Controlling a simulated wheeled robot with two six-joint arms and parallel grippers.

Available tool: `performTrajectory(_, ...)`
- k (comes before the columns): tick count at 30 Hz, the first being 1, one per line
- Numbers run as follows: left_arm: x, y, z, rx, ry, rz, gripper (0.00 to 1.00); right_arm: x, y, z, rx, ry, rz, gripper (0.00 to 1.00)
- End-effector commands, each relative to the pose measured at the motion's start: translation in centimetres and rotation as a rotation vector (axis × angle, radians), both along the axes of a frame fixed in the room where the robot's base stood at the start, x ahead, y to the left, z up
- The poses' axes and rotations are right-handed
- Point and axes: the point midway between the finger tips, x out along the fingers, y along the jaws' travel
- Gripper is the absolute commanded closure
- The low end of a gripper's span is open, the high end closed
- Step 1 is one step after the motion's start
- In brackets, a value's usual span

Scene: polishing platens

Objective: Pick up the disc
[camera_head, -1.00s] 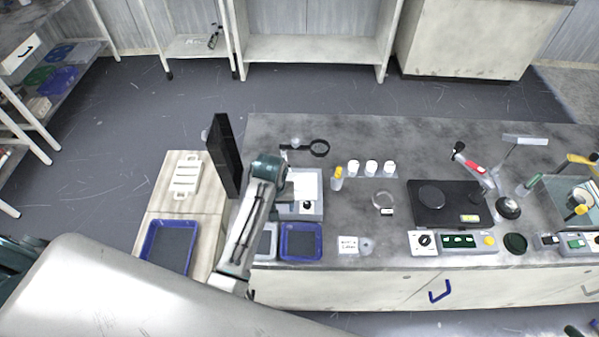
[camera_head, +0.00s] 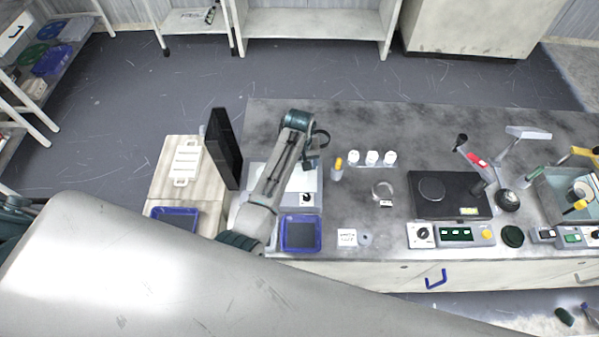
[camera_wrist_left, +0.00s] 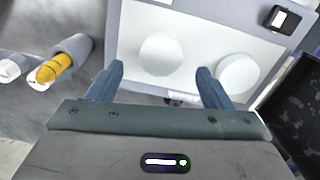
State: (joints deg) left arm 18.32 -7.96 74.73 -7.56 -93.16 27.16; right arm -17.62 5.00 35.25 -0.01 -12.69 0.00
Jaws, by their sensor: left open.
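Two white round discs lie side by side on the pale plate of a square device (camera_head: 310,199) with a dark knob, seen in the head view. In the left wrist view they are the middle disc (camera_wrist_left: 160,54) and the right-hand disc (camera_wrist_left: 237,73). My left gripper (camera_wrist_left: 158,80) is open and empty over the plate, with the middle disc showing between its fingers. In the head view my left gripper (camera_head: 311,166) hangs over the device, and its fingertips are hard to make out. My right gripper is not in view.
A tall black panel (camera_head: 224,150) stands left of the device. A yellow-capped bottle (camera_head: 338,169) and white-capped jars (camera_head: 372,158) stand to its right. A blue tray (camera_head: 300,248) lies in front. A black plate with a round pad (camera_head: 431,189) sits further right.

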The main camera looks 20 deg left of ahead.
Motion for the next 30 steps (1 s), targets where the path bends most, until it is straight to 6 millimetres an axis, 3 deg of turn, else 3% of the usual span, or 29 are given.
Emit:
performTrajectory(1, -0.2, 0.0, -0.3, 0.001, 0.006, 0.0, 0.27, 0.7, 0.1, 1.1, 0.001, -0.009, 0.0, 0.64)
performTrajectory(5, -0.3, -0.1, -2.2, 0.001, 0.004, 0.0, 0.27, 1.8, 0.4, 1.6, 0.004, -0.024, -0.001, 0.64)
performTrajectory(9, -0.2, -0.1, -3.3, 0.0, 0.001, 0.0, 0.27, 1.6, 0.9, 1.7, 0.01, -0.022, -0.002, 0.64)
performTrajectory(16, -0.2, -0.1, -3.5, 0.0, 0.0, 0.0, 0.27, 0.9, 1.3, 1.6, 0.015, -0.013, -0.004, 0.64)
performTrajectory(17, -0.2, -0.1, -3.5, 0.0, 0.0, 0.0, 0.29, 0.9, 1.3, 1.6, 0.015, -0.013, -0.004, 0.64)
performTrajectory(24, -0.2, -0.1, -3.5, 0.0, 0.0, 0.0, 0.76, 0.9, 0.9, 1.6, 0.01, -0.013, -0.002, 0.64)
performTrajectory(30, -0.2, -0.1, -3.5, 0.0, 0.0, 0.0, 0.77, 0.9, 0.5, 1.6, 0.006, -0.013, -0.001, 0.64)
